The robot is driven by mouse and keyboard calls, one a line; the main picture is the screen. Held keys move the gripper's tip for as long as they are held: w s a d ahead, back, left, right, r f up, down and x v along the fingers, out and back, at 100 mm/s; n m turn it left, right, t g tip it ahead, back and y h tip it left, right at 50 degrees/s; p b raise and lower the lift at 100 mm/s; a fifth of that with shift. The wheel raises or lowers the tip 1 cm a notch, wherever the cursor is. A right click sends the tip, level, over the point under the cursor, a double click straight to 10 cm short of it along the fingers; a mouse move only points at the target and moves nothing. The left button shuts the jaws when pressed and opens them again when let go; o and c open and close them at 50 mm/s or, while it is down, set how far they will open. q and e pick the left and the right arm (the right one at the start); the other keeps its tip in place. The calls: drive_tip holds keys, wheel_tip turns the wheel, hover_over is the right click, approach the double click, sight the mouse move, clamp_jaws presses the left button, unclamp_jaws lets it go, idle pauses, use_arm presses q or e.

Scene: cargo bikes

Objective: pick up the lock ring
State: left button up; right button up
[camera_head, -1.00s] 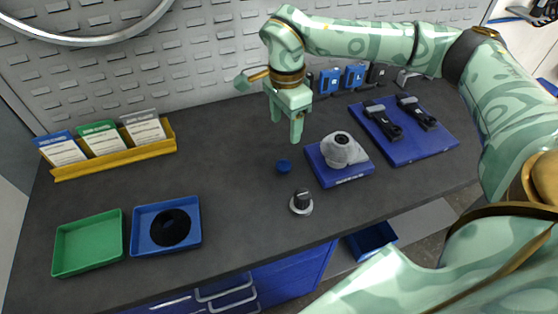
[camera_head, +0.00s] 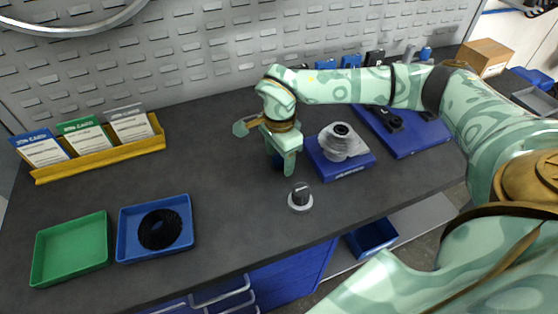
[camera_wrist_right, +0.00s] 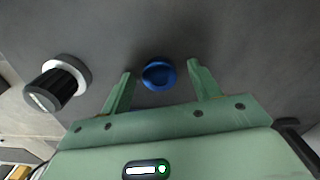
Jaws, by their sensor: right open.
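The lock ring, a small round blue piece with a recessed centre, lies on the dark bench top; it shows clearly in the right wrist view (camera_wrist_right: 159,75). In the head view it is mostly hidden behind my right gripper (camera_head: 283,167). That gripper is open and points down over the ring. In the wrist view the ring lies between the two green fingers, a little nearer the left one, with nothing gripped. I cannot tell how much height is left between fingertips and ring. My left gripper is out of view.
A black knob tool with a silver base (camera_head: 300,198) stands close in front. A grey part (camera_head: 343,142) sits on a blue block to the right. A blue tray (camera_head: 128,244) with a black toothed ring and a green tray (camera_head: 52,266) stand left. The bench between is clear.

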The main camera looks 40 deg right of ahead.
drive_tip(key=shift+r, duration=0.1)
drive_tip(key=c, duration=1.1)
drive_tip(key=shift+o, duration=0.2)
drive_tip(key=shift+r, duration=0.1)
